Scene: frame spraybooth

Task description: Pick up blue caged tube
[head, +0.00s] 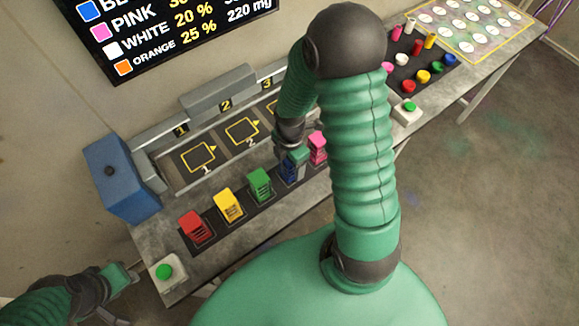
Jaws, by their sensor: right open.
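The blue caged tube (289,174) stands in the row on the dark strip of the bench, between the green and pink ones. My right gripper (294,163) is open and right at its upper part, pointing down and hiding some of it. I cannot tell whether the fingers touch it. My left gripper (128,274) is at the lower left, beside the bench's near left corner, away from the tubes. Its opening is too small to judge.
Red (194,227), yellow (228,205), green (260,184) and pink (317,148) caged tubes share the row. Behind are numbered bays with yellow squares (199,157). A blue box (120,178) and green button (163,271) are left; another button (408,106) is right.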

